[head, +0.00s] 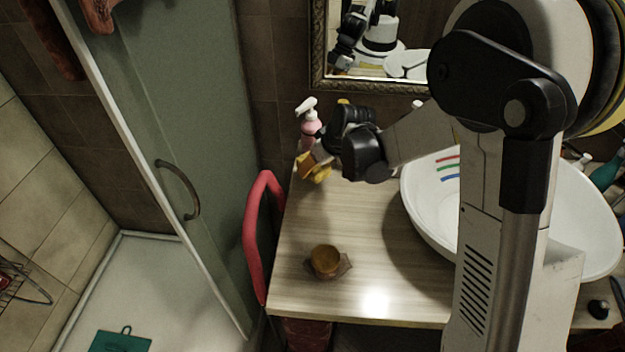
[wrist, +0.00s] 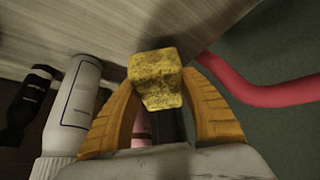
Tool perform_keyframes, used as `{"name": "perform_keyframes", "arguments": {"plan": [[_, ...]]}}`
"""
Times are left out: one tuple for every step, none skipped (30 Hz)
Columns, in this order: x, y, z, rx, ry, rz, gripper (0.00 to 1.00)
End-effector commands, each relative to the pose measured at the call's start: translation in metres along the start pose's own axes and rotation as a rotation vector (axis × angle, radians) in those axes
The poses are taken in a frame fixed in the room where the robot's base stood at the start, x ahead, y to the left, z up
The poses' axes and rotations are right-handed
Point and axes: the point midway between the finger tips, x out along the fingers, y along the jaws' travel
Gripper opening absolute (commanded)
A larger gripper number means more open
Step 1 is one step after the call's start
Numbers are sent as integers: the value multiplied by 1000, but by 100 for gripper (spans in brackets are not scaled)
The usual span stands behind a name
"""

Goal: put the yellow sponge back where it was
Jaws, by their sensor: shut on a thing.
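The yellow sponge (wrist: 155,78) is a speckled block in the wrist view, held between the tips of my gripper (wrist: 158,98). My gripper's orange fingers are shut on it from both sides. In the head view my gripper (head: 314,169) is at the back left corner of the counter (head: 350,225), beside the pink soap bottle (head: 308,128). The sponge is hard to separate from the orange fingers there. Whether the sponge touches the counter cannot be told.
A brown cup (head: 326,258) stands on a coaster near the counter's front left. The white basin (head: 425,195), with coloured strokes inside, is to the right. A red rail (head: 254,235) runs along the counter's left edge. White (wrist: 75,105) and black (wrist: 25,105) bottles are close by.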

Motion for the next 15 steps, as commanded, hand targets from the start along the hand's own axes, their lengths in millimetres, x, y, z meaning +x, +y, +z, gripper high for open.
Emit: {"name": "perform_keyframes", "arguments": {"plan": [[3,-1,0,0,0,0,20],[4,-1,0,1,0,0,20],[7,-1,1,1,0,1,20],[10,-1,3,1,0,1,20],[14,0,5,1,0,1,20],[20,0,9,1,0,1,20],[25,0,12,1,0,1,20],[29,0,14,1,0,1,20],[34,0,17,1,0,1,20],[37,0,19,1,0,1,20],[38,0,19,1,0,1,20],[38,0,20,1,0,1,20],[38,0,19,1,0,1,20],[37,-1,19,1,0,1,20],[36,0,19,1,0,1,20]]}}
